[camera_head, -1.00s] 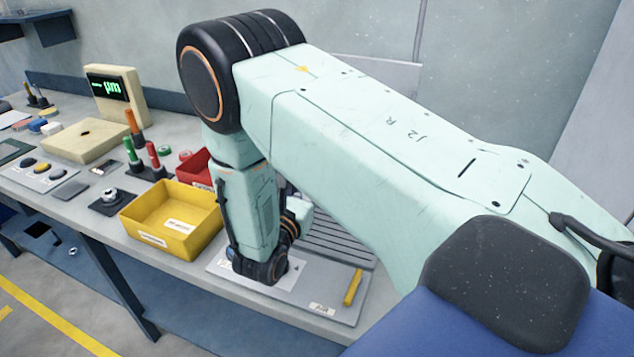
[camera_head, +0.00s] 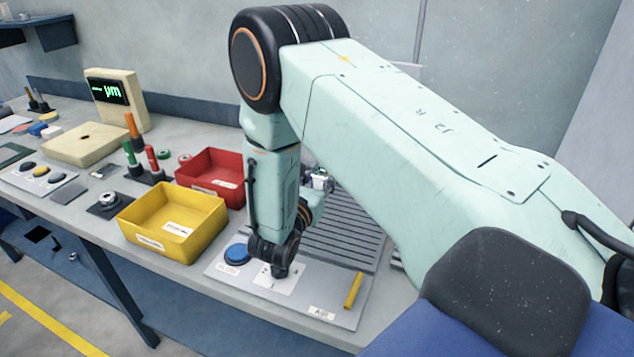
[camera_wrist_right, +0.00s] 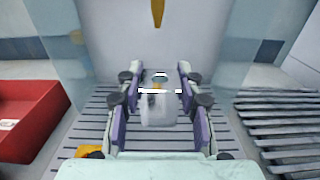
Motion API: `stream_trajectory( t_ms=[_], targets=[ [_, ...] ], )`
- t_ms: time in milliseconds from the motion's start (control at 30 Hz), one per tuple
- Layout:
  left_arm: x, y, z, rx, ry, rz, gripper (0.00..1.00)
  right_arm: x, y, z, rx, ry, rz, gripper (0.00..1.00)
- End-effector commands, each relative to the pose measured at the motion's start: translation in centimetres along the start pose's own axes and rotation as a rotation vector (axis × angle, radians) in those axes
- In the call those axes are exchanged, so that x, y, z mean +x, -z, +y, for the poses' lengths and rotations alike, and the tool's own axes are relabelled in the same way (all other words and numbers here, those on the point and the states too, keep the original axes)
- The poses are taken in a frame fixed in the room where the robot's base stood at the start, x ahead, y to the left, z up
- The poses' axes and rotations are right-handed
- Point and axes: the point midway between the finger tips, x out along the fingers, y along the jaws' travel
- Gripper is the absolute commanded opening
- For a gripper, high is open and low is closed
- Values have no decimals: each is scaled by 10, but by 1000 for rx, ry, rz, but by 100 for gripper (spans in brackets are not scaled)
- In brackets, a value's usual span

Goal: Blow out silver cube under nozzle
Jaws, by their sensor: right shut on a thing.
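My right arm comes in from the right in the head view, and its gripper (camera_head: 319,180) shows partly behind the forearm, over the slatted grate. In the right wrist view the gripper (camera_wrist_right: 159,92) is shut on the silver cube (camera_wrist_right: 158,112), its purple-lined fingers on either side. The cube is pale grey and above the grate. A yellow nozzle tip (camera_wrist_right: 157,12) points down at the top of that view, beyond the fingers. The cube cannot be made out in the head view. My left gripper is not in view.
The grate (camera_head: 345,232) has a front panel with a blue button (camera_head: 237,253) and a yellow bar (camera_head: 353,291). A yellow bin (camera_head: 145,213) and a red bin (camera_head: 228,165) stand left of it. Another ribbed surface (camera_wrist_right: 280,118) lies right in the wrist view.

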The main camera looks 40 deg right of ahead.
Motion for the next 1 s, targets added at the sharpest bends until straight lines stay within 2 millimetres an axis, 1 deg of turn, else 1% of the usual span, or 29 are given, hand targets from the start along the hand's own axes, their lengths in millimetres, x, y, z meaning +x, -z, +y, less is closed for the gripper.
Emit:
stream_trajectory(
  t_ms=[200,600,800,1000],
  targets=[
    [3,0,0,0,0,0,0,19,-1,1,3,1,-3,0],
    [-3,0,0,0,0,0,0,49,-10,1,3,1,-4,0],
    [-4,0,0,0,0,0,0,57,-11,2,2,-1,-3,0],
    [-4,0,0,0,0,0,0,58,-12,1,2,-1,-4,0]
  ],
)
